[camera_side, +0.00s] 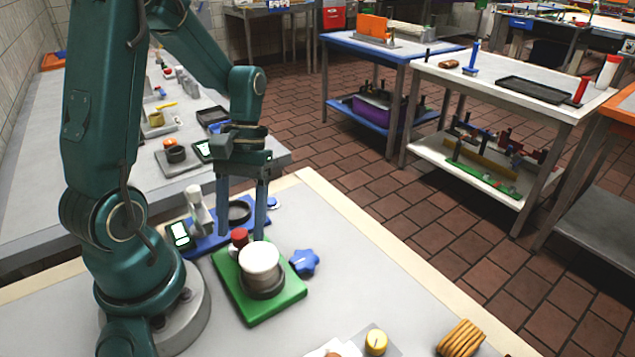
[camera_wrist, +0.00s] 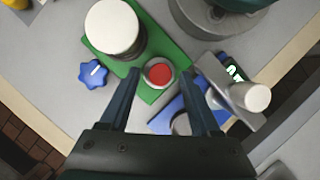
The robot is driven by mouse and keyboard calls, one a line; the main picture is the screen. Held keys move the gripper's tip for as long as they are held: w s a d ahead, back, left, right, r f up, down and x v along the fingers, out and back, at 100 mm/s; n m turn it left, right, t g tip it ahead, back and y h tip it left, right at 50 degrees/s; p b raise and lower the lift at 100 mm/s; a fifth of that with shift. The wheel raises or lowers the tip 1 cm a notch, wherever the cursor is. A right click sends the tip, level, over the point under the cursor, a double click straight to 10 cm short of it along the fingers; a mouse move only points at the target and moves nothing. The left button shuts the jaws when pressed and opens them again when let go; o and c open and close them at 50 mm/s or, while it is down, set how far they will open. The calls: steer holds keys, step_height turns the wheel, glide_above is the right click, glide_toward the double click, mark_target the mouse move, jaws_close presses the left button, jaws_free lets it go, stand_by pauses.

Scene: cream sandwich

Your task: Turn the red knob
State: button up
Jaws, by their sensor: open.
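The red knob (camera_side: 239,237) sits at the back corner of a green base plate (camera_side: 232,291). In the wrist view the red knob (camera_wrist: 160,74) is a red disc in a pale ring. My gripper (camera_side: 241,236) is open and points down, with its fingertips on either side of the knob. In the wrist view my gripper (camera_wrist: 164,74) has the knob between its fingertips, with a gap on each side. I cannot tell how high the tips are relative to the knob. A white-topped round container (camera_side: 260,262) stands on the plate beside the knob.
A blue star-shaped knob (camera_side: 304,262) is right of the green plate. Behind is a blue plate (camera_side: 214,240) with a dark ring (camera_side: 238,212), a pale upright cylinder (camera_side: 197,205) and a lit display (camera_side: 180,234). Stacked cookies (camera_side: 461,339) lie front right.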

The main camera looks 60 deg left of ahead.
jaws_close()
steer(key=shift+m, duration=0.4)
steer(key=m, duration=0.1)
steer(key=m+y, duration=0.1)
steer(key=m, duration=0.1)
steer(key=m+g, duration=0.1)
steer(key=shift+w+d+m+y, duration=0.2)
steer(key=shift+d+m+y, duration=0.05)
steer(key=shift+m+y, duration=0.15)
steer(key=m, duration=0.1)
steer(key=m+y, duration=0.1)
steer(key=m, duration=0.1)
steer(key=m+y, duration=0.1)
steer(key=m, duration=0.1)
steer(key=shift+d, duration=0.25)
jaws_free()
